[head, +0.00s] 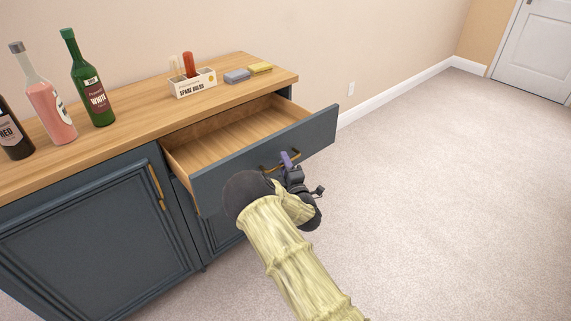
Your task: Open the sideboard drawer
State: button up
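The sideboard (120,161) is dark blue with a wooden top and stands against the wall. Its drawer (222,143) is pulled well out, showing an empty wooden inside. The drawer front (318,133) has a brass handle (296,155). My gripper (287,160) is at this handle, in front of the drawer front. A purple fingertip part shows beside the handle. My arm and wrist hide part of the gripper, so I cannot see whether its fingers are closed around the handle.
Several bottles, including a green one (88,85) and a pink one (50,102), stand on the top. The carpet (440,190) at right is clear.

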jog(key=b+v, duration=0.3)
jog(key=v, duration=1.4)
jog(key=shift+s, duration=0.2)
jog(key=shift+d, duration=0.1)
